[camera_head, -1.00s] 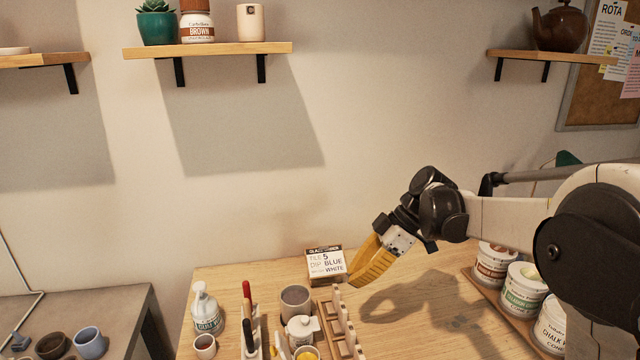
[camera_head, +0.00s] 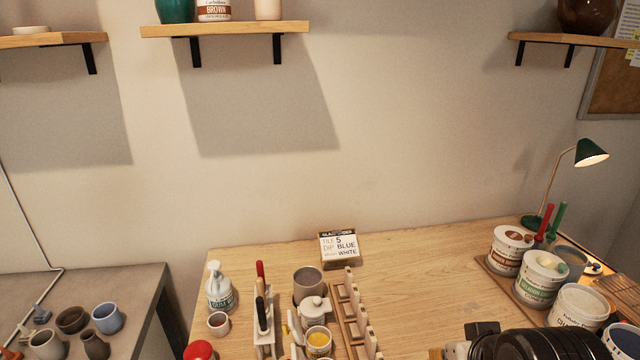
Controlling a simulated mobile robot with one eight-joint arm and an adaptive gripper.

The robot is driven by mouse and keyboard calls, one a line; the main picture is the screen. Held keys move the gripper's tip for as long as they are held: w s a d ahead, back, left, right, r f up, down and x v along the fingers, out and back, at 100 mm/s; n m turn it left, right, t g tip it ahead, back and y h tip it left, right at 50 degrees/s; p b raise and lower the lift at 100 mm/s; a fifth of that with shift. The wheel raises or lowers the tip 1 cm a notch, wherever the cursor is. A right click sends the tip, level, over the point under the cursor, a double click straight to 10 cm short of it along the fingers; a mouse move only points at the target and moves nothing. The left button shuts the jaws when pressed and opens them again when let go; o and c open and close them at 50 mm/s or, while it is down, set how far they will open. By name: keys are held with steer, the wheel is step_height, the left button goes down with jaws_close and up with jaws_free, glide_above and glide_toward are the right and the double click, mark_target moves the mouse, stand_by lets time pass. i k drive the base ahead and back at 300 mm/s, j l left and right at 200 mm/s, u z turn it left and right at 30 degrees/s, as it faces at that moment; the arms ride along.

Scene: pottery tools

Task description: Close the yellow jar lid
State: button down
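A small jar with yellow contents (camera_head: 318,343) stands on the wooden table near the bottom of the view, its mouth uncovered. Just behind it is a white rounded piece with a knob (camera_head: 314,306), which looks like a lid; I cannot tell whether it sits on another jar.
A tile rack (camera_head: 352,310) stands right beside the yellow jar. A tool holder (camera_head: 262,325), a grey cup (camera_head: 308,284) and a pump bottle (camera_head: 219,288) crowd its left and back. A label box (camera_head: 340,249) stands behind.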

mark_target(294, 325)
steer(key=k+j, duration=0.1)
steer(key=j, duration=0.25)
steer(key=k+j, duration=0.15)
steer(key=j, duration=0.25)
steer(key=k+j+z, duration=0.1)
steer(key=j, duration=0.25)
steer(key=k+j, duration=0.15)
steer(key=j, duration=0.25)
steer(key=i+l+u, duration=0.1)
steer(key=i+l, duration=0.35)
steer(key=l, duration=0.15)
